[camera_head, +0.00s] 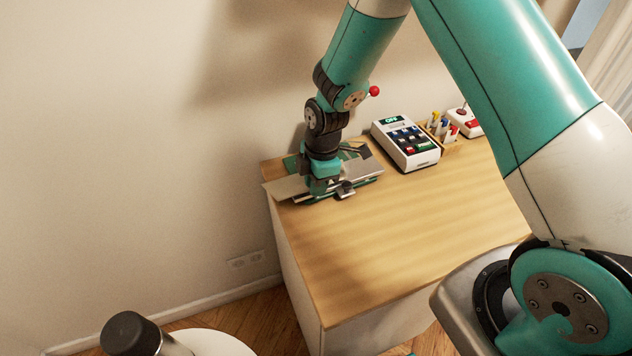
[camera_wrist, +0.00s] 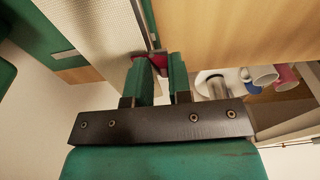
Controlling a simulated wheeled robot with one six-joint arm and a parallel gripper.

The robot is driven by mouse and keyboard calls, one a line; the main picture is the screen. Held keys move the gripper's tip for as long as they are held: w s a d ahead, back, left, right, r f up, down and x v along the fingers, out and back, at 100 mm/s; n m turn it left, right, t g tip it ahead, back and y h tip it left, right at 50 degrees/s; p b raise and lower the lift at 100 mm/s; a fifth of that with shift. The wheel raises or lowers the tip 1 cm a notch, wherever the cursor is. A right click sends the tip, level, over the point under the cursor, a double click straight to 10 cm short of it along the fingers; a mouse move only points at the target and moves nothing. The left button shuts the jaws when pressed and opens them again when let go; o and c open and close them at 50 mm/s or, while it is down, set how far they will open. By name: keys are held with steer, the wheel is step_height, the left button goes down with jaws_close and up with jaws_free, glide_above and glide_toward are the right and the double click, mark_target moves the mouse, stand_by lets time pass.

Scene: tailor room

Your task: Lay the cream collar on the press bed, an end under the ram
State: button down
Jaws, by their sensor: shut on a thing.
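In the head view my gripper (camera_head: 334,190) points down at the far left corner of the table. A pale cream flat piece, which looks like the collar (camera_head: 284,188), sticks out to its left past the table edge. The press (camera_head: 362,168), green with a pale flat plate, lies just behind and right of the gripper. In the wrist view my gripper (camera_wrist: 158,68) has its fingers close together, with crimson at the tips, beside a cream woven panel (camera_wrist: 98,22), seemingly the collar. The grip itself is partly hidden. I cannot tell whether an end is under the ram.
A white keypad box (camera_head: 406,143), a pen holder (camera_head: 442,128) and a red-and-white device (camera_head: 465,121) stand at the table's back right. A red ball knob (camera_head: 374,91) is close to my arm. The wooden tabletop (camera_head: 400,235) is clear in front.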

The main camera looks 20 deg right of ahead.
steer(key=shift+f+b, duration=0.35)
steer(key=shift+f, duration=0.15)
steer(key=c, duration=1)
jaws_free()
steer(key=shift+o, duration=0.2)
steer(key=shift+r, duration=0.15)
step_height(320, 180, up, 17)
steer(key=d+b, duration=0.1)
steer(key=d, duration=0.1)
steer(key=s+a+r+m+y, duration=0.1)
steer(key=s+a+r+m, duration=0.1)
steer(key=s, duration=0.6)
steer(key=s+a+r+m+y, duration=0.1)
steer(key=s+a+r+m, duration=0.1)
steer(key=s+m, duration=0.3)
steer(key=s+a+r+m, duration=0.2)
steer(key=s+r+m, duration=0.2)
steer(key=s, duration=0.7)
steer(key=shift+a+r+y, duration=0.25)
steer(key=shift+a+y, duration=0.05)
steer(key=shift+y, duration=0.1)
